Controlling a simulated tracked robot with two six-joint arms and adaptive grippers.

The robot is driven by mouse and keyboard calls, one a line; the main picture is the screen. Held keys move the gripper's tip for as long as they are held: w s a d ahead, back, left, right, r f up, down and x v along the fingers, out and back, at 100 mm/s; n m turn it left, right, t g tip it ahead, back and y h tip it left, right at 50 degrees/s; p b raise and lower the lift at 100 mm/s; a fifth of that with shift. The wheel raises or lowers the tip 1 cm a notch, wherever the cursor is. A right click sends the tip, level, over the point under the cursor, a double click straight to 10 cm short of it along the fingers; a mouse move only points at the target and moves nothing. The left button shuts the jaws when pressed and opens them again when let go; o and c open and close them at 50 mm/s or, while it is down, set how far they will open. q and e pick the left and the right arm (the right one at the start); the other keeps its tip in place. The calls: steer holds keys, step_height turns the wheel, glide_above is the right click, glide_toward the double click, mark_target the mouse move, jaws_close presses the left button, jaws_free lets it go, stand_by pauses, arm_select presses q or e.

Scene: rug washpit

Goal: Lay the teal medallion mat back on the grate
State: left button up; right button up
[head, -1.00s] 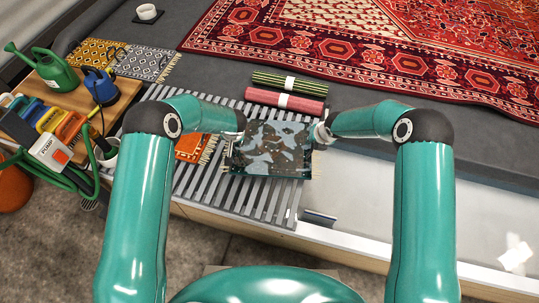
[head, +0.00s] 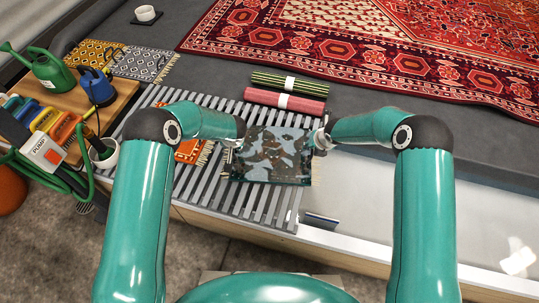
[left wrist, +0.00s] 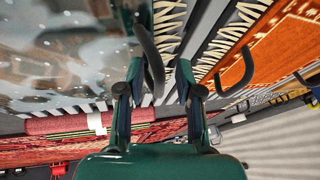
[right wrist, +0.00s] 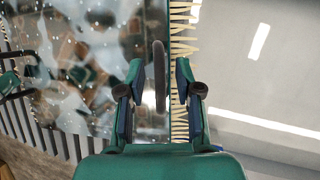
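The teal mat (head: 272,155) is spread flat between my two grippers, over the right part of the slatted grate (head: 190,192). It looks glossy, with brown and pale blue-grey patches; no medallion is clear. Its right end reaches about the grate's right edge. I cannot tell whether it touches the slats. My left gripper (left wrist: 160,60) is at its left end, fingers apart on either side of a slanted black handle (left wrist: 147,50). My right gripper (right wrist: 160,60) is at its right end, fingers apart around the other black handle (right wrist: 159,75), with gaps showing beside it.
An orange mat (head: 190,151) lies on the grate just left of the teal mat. Two rolled rugs (head: 285,104) lie behind. A wooden board (head: 125,90) with watering can and pump stands left. A pale basin (head: 400,205) lies right, a large red rug (head: 400,50) behind.

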steer(key=shift+s+r, duration=0.1)
steer(key=shift+s, duration=0.05)
arm_select(q)
steer(key=v, duration=1.1)
steer(key=shift+s+r, duration=0.15)
steer(key=shift+r, duration=0.2)
arm_select(e)
steer(key=v, duration=1.1)
steer(key=shift+s+r, duration=0.2)
steer(key=shift+r, duration=0.1)
